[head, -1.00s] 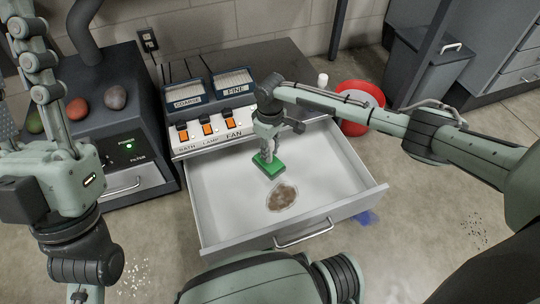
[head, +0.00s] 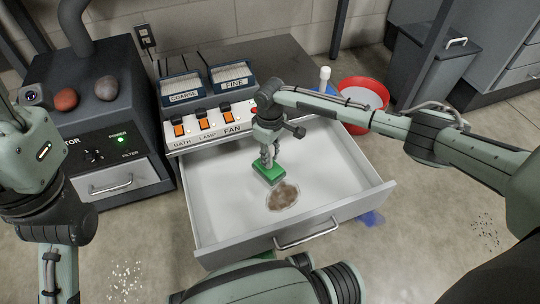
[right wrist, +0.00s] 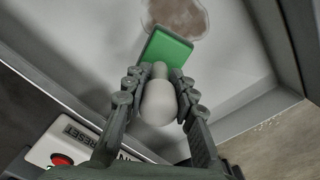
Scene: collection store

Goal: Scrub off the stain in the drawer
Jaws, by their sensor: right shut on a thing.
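The white drawer (head: 222,219) is pulled open, and a brown stain (head: 283,196) lies on its floor near the middle. The stain also shows at the top of the right wrist view (right wrist: 180,16). My right gripper (head: 268,160) is shut on the pale rounded handle of a green scrubber (head: 269,174). The scrubber's green block (right wrist: 163,47) is at the stain's far edge; I cannot tell whether it presses on the drawer floor. My left gripper (head: 12,114) is partly cut off at the left edge, and its fingers are unclear.
A control panel with orange switches (head: 203,123) stands right behind the drawer. Card boxes (head: 233,78) sit above it. A dark machine (head: 100,120) is on the left, a red bucket (head: 375,90) on the right. The drawer's walls surround the scrubber.

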